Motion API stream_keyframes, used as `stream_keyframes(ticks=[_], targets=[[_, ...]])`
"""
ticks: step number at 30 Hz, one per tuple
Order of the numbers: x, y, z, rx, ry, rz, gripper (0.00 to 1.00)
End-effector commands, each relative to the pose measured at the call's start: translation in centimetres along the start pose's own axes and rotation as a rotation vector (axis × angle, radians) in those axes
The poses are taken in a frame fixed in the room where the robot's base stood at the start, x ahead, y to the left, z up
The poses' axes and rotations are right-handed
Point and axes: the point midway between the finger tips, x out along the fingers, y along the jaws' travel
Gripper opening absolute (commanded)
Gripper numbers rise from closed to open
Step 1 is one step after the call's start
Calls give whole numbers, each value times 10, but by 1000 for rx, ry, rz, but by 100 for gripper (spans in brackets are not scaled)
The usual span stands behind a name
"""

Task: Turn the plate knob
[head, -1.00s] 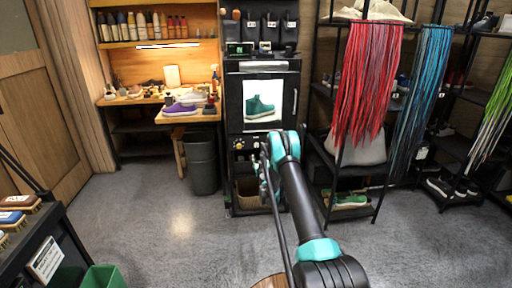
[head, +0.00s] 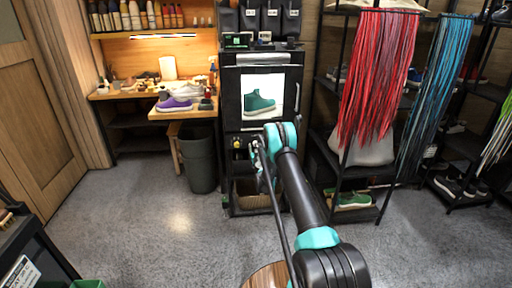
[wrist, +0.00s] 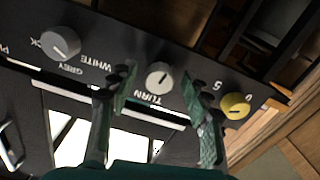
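In the wrist view, a pale grey round knob (wrist: 159,76) sits on a dark panel above the word TURN. My gripper (wrist: 158,92) is open, with one green-tipped finger on each side of this knob. The knob shows in the gap between the fingers; I cannot tell whether they touch it. In the head view, the black cabinet (head: 232,107) has a lit window with a green boot (head: 259,103) inside. My arm reaches to the cabinet's front below the window and hides part of it.
A larger grey knob (wrist: 60,43), marked GREY and WHITE, is on the left of the panel. A yellow knob (wrist: 235,105) is on the right, near the right finger. A bin (head: 198,160) stands left of the cabinet. A shelf rack with red laces (head: 377,75) stands right.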

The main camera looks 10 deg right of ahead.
Motion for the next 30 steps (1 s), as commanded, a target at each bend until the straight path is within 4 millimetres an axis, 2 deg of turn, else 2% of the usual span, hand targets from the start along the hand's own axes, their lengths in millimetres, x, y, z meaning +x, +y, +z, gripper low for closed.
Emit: stream_keyframes(ticks=[1, 12, 30], targets=[[0, 0, 0, 0, 0, 0, 44], [0, 0, 0, 0, 0, 0, 0], [0, 0, 0, -17, 0, 0, 0]])
